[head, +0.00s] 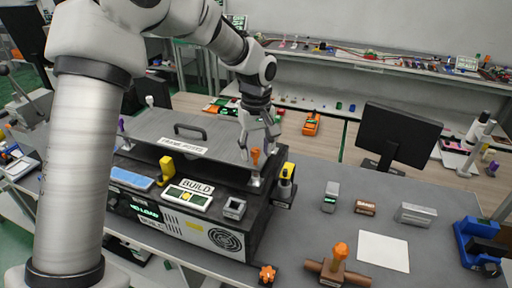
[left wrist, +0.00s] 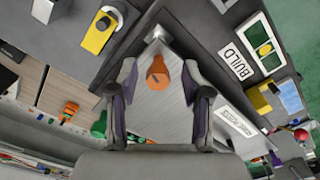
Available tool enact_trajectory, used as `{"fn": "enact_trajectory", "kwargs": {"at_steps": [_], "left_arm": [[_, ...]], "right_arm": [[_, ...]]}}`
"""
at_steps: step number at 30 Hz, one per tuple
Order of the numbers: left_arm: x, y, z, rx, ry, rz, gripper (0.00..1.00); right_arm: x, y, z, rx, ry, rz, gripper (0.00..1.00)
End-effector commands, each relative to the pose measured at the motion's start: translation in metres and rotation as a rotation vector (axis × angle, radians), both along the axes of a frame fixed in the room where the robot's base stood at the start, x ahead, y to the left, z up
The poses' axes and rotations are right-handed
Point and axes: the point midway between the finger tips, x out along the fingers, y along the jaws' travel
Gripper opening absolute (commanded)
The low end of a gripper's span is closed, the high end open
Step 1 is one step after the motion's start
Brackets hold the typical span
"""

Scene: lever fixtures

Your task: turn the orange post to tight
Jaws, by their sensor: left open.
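In the left wrist view the orange post (left wrist: 157,75) shows from above, between the two spread fingers of my left gripper (left wrist: 160,90). My left gripper (head: 259,145) is open and points down over the post, with visible space between each finger and the post in the wrist view. I cannot read a tight mark in either view. My right gripper is not in view.
A yellow and black part (head: 287,175) stands close to the right of the post. A grey lid with a handle (head: 190,130) lies left of it. A brown fixture with an orange knob (head: 338,258) and a monitor (head: 398,133) stand on the grey table to the right.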

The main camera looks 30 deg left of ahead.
Motion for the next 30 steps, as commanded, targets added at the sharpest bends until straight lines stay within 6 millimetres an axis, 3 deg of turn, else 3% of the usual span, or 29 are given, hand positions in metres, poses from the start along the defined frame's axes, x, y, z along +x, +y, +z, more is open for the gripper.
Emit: {"fn": "enact_trajectory", "kwargs": {"at_steps": [9, 11, 13, 14, 30], "left_arm": [[0.0000, 0.0000, -0.0099, 0.000, -0.001, 0.000, 0.49], [0.0000, 0.0000, -0.0099, 0.000, -0.001, 0.000, 0.31], [0.0000, 0.0000, -0.0098, 0.000, -0.001, 0.000, 0.06], [0.0000, 0.0000, -0.0098, 0.000, -0.001, 0.000, 0.00], [-0.0008, 0.0005, -0.0092, 0.001, 0.002, -0.074, 0.00]], "right_arm": [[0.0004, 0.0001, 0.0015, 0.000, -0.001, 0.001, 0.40], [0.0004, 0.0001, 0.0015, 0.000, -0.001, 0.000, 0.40], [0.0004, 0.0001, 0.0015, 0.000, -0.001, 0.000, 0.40], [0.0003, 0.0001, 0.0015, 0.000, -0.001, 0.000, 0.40], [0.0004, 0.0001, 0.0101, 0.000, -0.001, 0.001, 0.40]]}}
